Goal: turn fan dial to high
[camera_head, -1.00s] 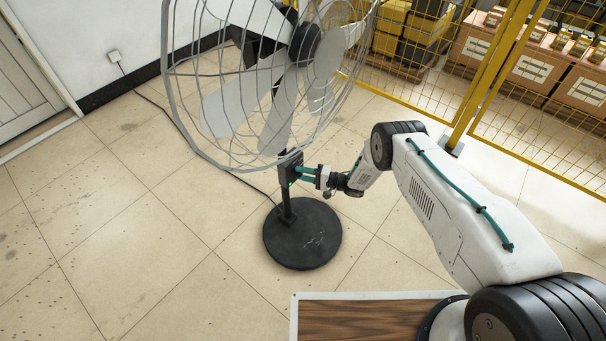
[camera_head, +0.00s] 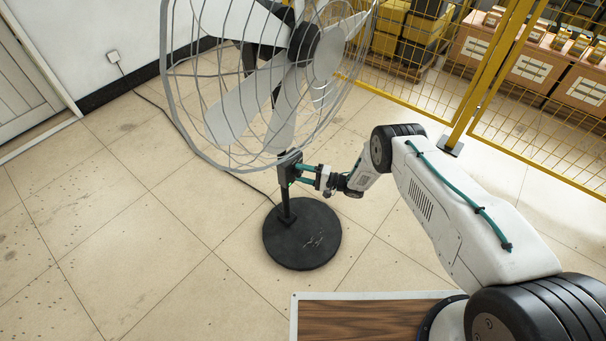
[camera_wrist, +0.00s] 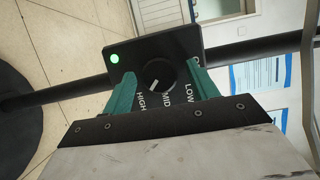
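The fan dial (camera_wrist: 160,76) is a round black knob on a black control box (camera_wrist: 185,43), which also shows on the fan's pole in the head view (camera_head: 288,166). Its white mark points down-left, toward the HIGH label. MID, LOW and a partly hidden label follow to the right. A green light (camera_wrist: 115,58) is lit on the box. My gripper (camera_wrist: 161,72) has its teal fingers on either side of the dial, with a visible gap to the knob on each side. The gripper also shows at the box in the head view (camera_head: 305,173).
The fan's wire cage (camera_head: 190,140) is just above my gripper. The round black base (camera_head: 302,235) stands on the tiled floor. A yellow mesh fence (camera_head: 480,75) is behind at right. A cord (camera_head: 150,100) runs to a wall socket. Floor at left is clear.

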